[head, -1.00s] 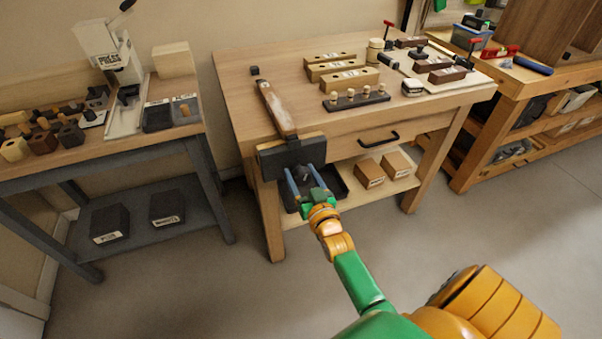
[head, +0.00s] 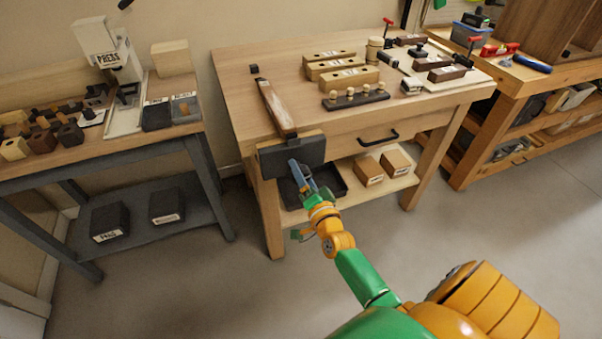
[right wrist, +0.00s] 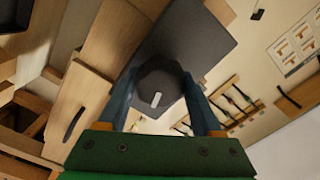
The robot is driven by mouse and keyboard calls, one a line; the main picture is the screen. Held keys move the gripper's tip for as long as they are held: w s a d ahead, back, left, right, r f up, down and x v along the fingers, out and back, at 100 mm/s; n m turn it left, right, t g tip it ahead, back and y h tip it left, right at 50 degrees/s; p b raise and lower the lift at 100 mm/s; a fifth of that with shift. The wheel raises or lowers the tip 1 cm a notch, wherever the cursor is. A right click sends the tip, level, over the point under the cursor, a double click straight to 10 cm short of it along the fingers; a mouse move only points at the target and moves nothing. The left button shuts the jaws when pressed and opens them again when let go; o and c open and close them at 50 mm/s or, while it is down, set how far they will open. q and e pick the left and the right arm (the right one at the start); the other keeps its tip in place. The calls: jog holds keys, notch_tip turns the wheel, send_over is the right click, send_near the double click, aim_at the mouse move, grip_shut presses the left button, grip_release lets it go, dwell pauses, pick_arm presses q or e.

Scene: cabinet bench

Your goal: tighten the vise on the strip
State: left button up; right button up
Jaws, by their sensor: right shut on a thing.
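The vise (head: 312,150) is a dark block on the front left edge of the wooden bench. A long wooden strip (head: 273,102) stands up from its jaws, leaning back to the left. Whether a gap is left between jaws and strip I cannot tell. My right gripper (head: 297,172) is at the vise's front face. In the right wrist view, its blue fingers (right wrist: 158,82) are shut on a dark, many-sided knob (right wrist: 150,98) with a pale mark. The vise's dark front plate (right wrist: 200,40) shows behind the knob. My left gripper is not in view.
The bench (head: 235,92) carries wooden blocks (head: 348,78), a pegged dark rack (head: 357,99) and red-handled clamps farther right. A drawer with a black handle (head: 378,139) is right of the vise. A dark tray (head: 328,180) and boxes (head: 368,171) sit on the shelf below.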

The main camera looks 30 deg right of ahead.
jog(key=shift+s+a+f+m, duration=0.1)
jog(key=shift+f+m, duration=0.4)
jog(key=shift+m, duration=0.7)
jog(key=o, duration=1.3)
jog(key=shift+s, duration=0.1)
jog(key=shift+o, duration=0.4)
jog(key=shift+s+r, duration=0.1)
jog(key=shift+r, duration=0.25)
jog(key=v, duration=0.7)
jog(key=shift+c, duration=0.4)
